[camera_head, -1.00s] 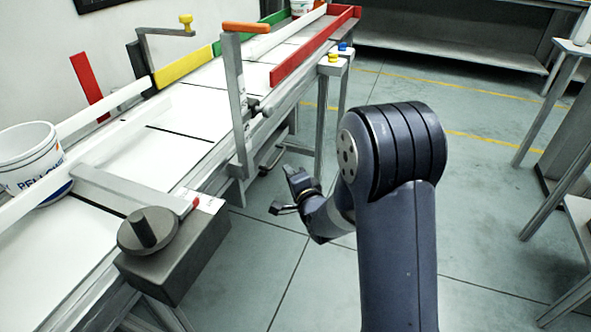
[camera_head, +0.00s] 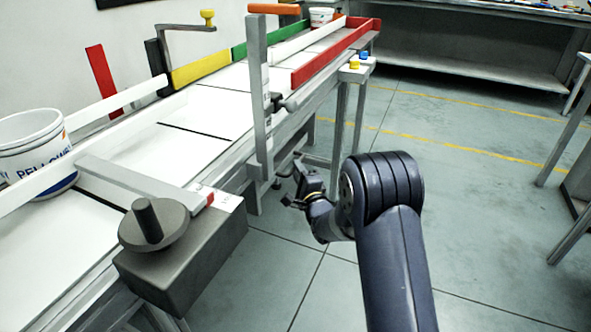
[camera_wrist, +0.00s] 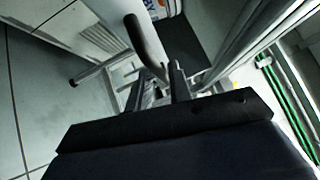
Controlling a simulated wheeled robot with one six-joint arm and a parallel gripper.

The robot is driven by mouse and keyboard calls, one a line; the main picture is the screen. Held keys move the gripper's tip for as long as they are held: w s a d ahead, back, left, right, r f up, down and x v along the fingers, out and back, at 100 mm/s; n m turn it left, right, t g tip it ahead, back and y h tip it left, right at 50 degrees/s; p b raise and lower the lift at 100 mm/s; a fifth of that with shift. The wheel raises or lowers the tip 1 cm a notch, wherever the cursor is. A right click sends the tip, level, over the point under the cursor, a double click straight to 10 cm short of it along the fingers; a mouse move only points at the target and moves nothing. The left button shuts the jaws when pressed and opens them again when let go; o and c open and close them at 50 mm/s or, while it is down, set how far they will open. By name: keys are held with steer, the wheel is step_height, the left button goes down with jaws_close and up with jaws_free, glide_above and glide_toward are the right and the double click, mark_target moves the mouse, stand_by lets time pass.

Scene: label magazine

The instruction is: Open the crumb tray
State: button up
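My gripper (camera_wrist: 157,88) reaches under the right side of the long white conveyor table. In the wrist view its two thin fingers stand apart, so it is open. A dark curved handle-like bar (camera_wrist: 147,45) runs down toward the gap between the fingers. I cannot tell whether they touch it. In the head view my gripper (camera_head: 297,178) is small and dark, low beside the table's frame, close to a thin grey bar (camera_head: 287,168) under the edge. The crumb tray itself I cannot clearly make out; the table hides most of the space beneath.
A grey upright post (camera_head: 260,130) stands on the table's near edge, above and left of my gripper. A grey box with a round knob (camera_head: 152,224) sticks out at the front. A white bucket (camera_head: 40,150) stands at left. The floor to the right (camera_head: 470,200) is clear.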

steer(key=shift+x, duration=1.15)
jaws_close()
